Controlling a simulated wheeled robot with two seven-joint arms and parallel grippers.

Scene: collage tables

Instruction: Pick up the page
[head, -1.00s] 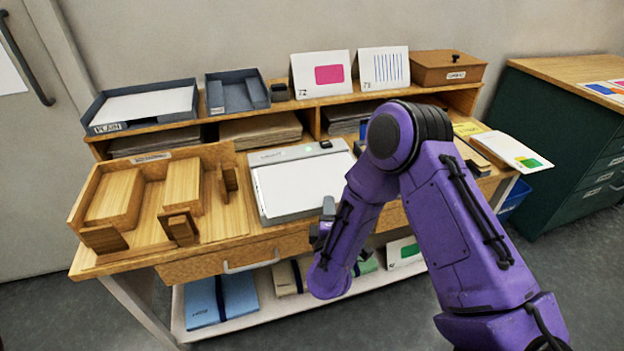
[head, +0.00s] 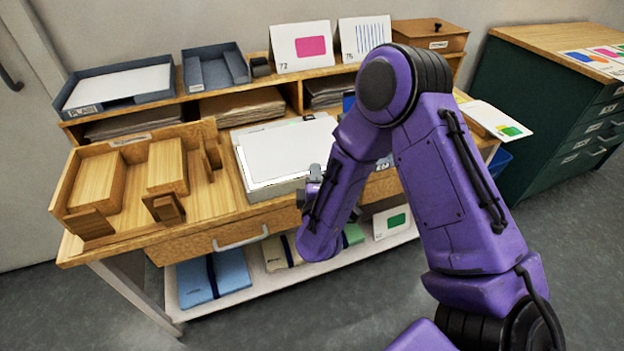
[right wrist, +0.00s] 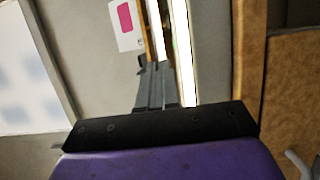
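The page (head: 286,146) is a blank white sheet. In the head view it is raised over the flat grey device (head: 273,184) on the desk and covers much of its top. My right gripper (head: 314,178) is at the page's near right edge, shut on it; my forearm partly hides the fingers. In the right wrist view the gripper's two grey fingers (right wrist: 157,88) are close together, with thin pale strips seen edge-on beyond them. My left gripper is not in view.
A wooden tray with blocks (head: 130,185) stands left on the desk. A shelf behind holds a paper tray (head: 118,105), an empty dark tray (head: 215,90), two standing cards (head: 301,62) and a wooden box (head: 430,33). A printed sheet (head: 497,119) lies at the right.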

